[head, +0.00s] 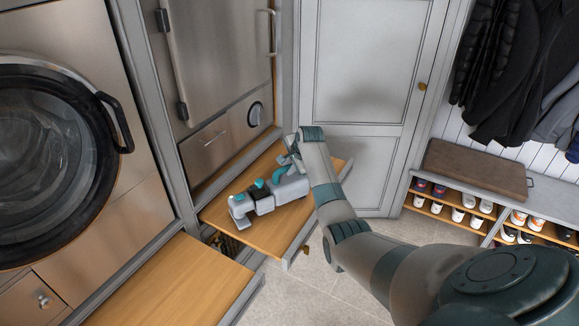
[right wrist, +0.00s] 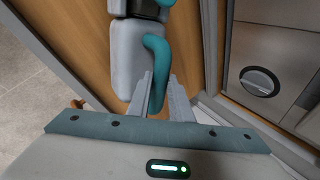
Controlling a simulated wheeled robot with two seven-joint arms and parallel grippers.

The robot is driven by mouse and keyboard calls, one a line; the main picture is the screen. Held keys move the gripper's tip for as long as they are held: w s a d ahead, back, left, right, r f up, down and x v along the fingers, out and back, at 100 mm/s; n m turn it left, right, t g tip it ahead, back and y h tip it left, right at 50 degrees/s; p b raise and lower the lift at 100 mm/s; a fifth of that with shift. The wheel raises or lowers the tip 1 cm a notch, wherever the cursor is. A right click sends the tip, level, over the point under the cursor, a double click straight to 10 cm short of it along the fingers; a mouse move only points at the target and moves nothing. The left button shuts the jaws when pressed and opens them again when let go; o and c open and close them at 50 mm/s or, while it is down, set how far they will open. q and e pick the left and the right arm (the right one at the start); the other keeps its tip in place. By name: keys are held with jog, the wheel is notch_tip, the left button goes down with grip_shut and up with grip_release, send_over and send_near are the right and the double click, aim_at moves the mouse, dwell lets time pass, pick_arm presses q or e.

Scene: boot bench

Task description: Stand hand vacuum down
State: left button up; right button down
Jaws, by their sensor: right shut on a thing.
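The hand vacuum (head: 261,194) is light grey with a dark middle, teal buttons and a teal handle. In the head view it lies lengthwise on, or very close above, the pull-out wooden board (head: 262,238); I cannot tell whether it touches. My right gripper (head: 286,162) is at the handle end, shut on the teal handle. In the right wrist view both fingers of the gripper (right wrist: 161,82) flank the curved handle of the vacuum (right wrist: 124,52), with the grey body beside it. My left gripper is not in view.
A second wooden surface (head: 175,285) lies nearer at the bottom left. A washer (head: 52,165) with a round door stands left. A steel-fronted cabinet (head: 222,60) rises behind the board. A shoe bench (head: 480,195) and coats are at the right. Tiled floor (head: 310,285) is free in front.

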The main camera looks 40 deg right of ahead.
jog(key=shift+f, duration=0.5)
dwell(0.4)
jog(key=c, duration=1.5)
grip_release()
jog(key=shift+c, duration=0.2)
jog(key=shift+s+f, duration=0.1)
jog(key=shift+f, duration=0.05)
jog(key=shift+v, duration=0.9)
jog(key=b+v, duration=0.3)
jog(key=v, duration=1.3)
